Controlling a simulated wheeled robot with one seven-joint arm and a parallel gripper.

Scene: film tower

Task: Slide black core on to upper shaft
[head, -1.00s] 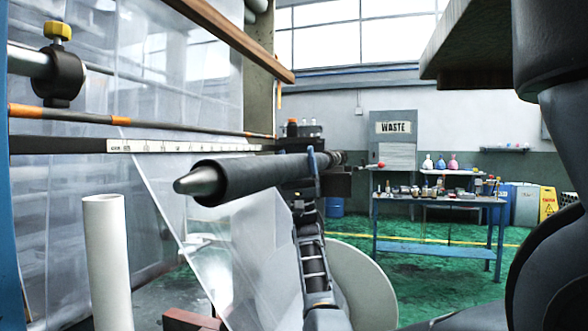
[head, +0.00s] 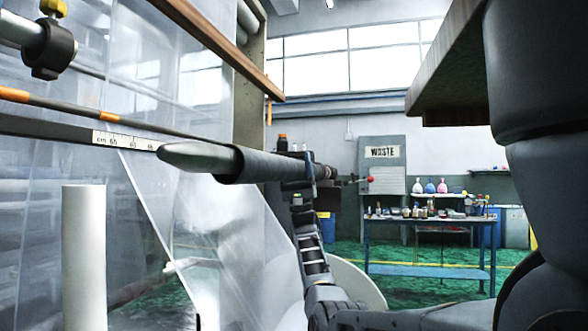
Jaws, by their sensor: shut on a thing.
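The black core (head: 262,166) is a dark tube around the upper shaft (head: 195,157), in the middle of the head view. The shaft's grey tapered tip sticks out of the core's near left end. My gripper (head: 311,172) is shut on the core toward its far right part, with its wrist coming up from below. The far end of the core and the shaft inside it are largely hidden.
Clear film (head: 205,225) hangs at the left, behind and below the shaft. A white tube (head: 83,255) stands upright at the lower left. A wooden bar (head: 215,45) slopes above. A blue bench (head: 430,232) with bottles and a WASTE cabinet (head: 382,180) stand farther back.

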